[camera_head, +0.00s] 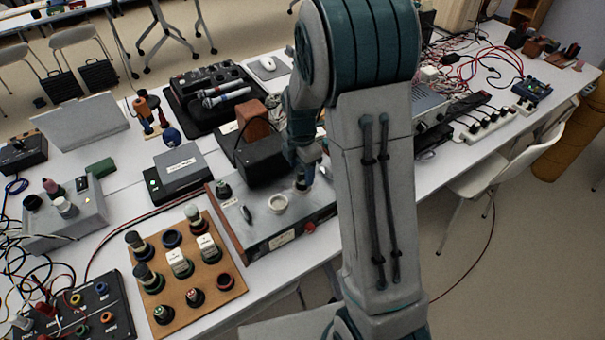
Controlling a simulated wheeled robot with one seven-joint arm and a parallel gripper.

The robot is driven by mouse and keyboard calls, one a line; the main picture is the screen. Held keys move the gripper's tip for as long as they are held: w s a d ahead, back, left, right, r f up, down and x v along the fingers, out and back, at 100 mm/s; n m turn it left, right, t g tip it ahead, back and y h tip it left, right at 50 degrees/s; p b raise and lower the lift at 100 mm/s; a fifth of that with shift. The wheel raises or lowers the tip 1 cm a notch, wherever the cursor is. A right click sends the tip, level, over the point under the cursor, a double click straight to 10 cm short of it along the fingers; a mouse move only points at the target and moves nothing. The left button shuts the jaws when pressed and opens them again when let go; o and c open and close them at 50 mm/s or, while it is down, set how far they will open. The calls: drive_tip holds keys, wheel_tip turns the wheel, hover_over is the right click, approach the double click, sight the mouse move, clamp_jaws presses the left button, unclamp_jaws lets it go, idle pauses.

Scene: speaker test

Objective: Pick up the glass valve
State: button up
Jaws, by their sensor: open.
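I cannot make out for certain which piece is the glass valve. A wooden board (212,300) at lower left holds several small upright pieces. Some have dark bases and paler, glassy-looking tops, such as one piece at its back left (136,241) and one at its back (194,214). A metal-topped unit (262,232) with wooden sides stands right of the board. On its top are a pale round socket (278,204) and a small dark-based piece (224,189). My gripper (303,184) is open, low over the unit's back right, partly hidden by my arm.
A dark case (178,176) with a grey label is to the left. A grey box (66,215) with knobs and loose cables crowds the left. My arm hides part of the table.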

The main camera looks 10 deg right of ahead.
sight(302, 176)
drive_tip(key=shift+w+d+f, duration=0.15)
drive_tip(key=shift+f, duration=1.75)
drive_tip(key=c, duration=1.1)
drive_tip(key=shift+r, duration=0.1)
